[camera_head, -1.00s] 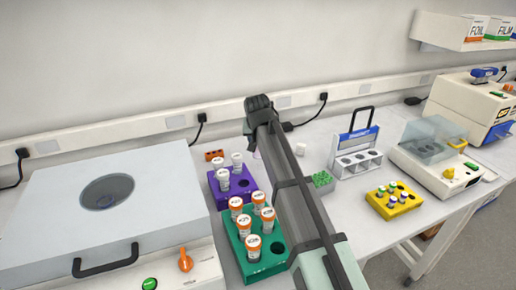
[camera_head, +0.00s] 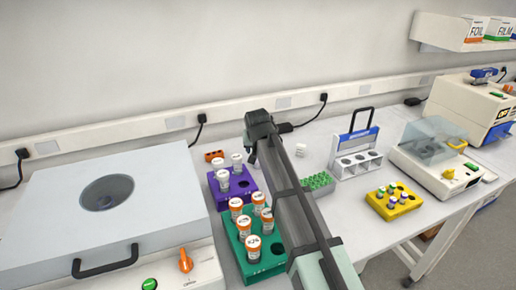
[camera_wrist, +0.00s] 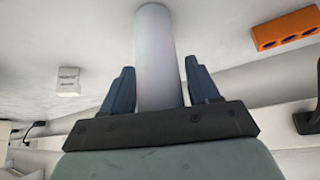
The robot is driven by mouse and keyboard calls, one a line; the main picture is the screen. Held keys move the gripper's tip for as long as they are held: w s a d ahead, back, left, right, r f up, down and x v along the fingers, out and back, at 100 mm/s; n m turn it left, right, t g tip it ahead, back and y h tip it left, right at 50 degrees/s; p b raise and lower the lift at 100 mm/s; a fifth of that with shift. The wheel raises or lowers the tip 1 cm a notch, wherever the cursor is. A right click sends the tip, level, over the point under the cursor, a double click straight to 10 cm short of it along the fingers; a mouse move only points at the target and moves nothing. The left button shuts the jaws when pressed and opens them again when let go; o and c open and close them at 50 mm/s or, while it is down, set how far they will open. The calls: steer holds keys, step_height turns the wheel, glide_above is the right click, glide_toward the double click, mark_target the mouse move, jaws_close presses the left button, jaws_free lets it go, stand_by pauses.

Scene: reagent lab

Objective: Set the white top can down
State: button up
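The white top can (camera_wrist: 155,60) is a plain pale cylinder in the wrist view. It runs from between the two blue fingers of my gripper (camera_wrist: 160,88) toward the white bench surface, with a finger close against each side. I cannot tell whether its far end touches the bench. In the head view my gripper (camera_head: 252,152) points down over the bench, just right of the purple rack; the held can is largely hidden there by my arm.
A purple rack (camera_head: 247,184) holds white-topped cans, and a green rack (camera_head: 262,268) holds orange-topped ones. An orange block (camera_head: 214,155) and a small white block (camera_head: 301,149) lie behind. A light green rack (camera_head: 318,181) and a white caddy (camera_head: 357,163) stand right.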

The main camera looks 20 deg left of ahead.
steer(key=shift+o, duration=1)
steer(key=shift+r, duration=0.15)
steer(key=v, duration=1.2)
